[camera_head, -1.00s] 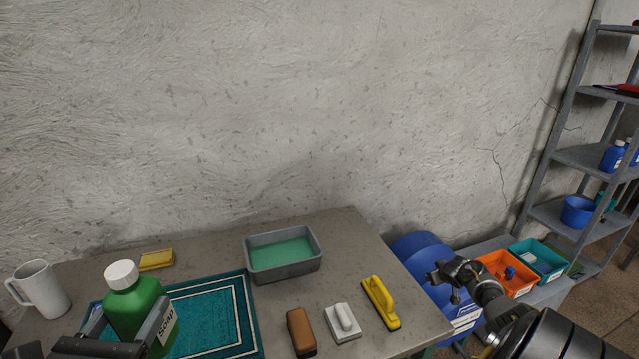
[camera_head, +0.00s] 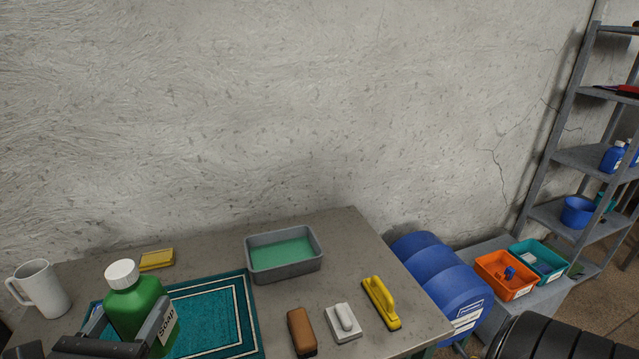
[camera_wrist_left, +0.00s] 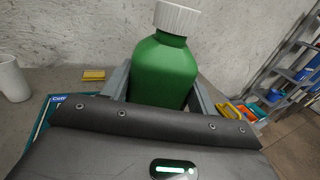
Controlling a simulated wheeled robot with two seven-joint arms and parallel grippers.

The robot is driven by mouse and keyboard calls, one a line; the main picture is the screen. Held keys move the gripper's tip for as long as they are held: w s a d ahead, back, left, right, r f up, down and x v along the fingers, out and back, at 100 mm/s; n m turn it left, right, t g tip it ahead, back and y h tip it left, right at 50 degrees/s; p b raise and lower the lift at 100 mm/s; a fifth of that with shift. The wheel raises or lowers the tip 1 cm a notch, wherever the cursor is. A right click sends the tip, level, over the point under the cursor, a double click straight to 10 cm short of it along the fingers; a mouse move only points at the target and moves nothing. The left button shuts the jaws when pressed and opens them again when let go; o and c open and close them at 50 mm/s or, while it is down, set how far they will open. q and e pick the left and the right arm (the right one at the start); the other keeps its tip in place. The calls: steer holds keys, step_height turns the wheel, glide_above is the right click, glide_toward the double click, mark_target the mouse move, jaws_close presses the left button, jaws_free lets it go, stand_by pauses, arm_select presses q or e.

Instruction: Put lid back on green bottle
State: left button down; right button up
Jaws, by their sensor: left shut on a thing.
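A white lid (camera_head: 122,273) sits on the bottle's neck. My left gripper (camera_head: 129,320) is shut on the bottle's body, one finger on each side. In the left wrist view the green bottle (camera_wrist_left: 162,72) is between the fingers, with the white lid (camera_wrist_left: 178,17) on top, partly cut off by the frame. The bottle's base is hidden. My right gripper is out of view.
A white mug (camera_head: 42,290) and yellow sponge (camera_head: 157,260) are nearby. A grey tub (camera_head: 284,268) stands behind. A blue barrel (camera_head: 440,280) is beyond.

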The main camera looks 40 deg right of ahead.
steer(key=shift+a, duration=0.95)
arm_select(q)
steer(key=w+a+n+t+y, duration=0.1)
steer(key=w+a+n+y, duration=0.1)
steer(key=a, duration=0.5)
steer(key=w+a+n+t+y, duration=0.1)
steer(key=w+a+n+y, duration=0.2)
steer(key=a+y, duration=0.2)
steer(key=w+a+n+t+y, duration=0.2)
steer(key=w+a+n+y, duration=0.1)
steer(key=a, duration=0.7)
steer(key=shift+w+y, duration=0.35)
steer(key=shift+y, duration=0.45)
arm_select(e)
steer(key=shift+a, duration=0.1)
arm_select(q)
steer(key=shift+a, duration=0.1)
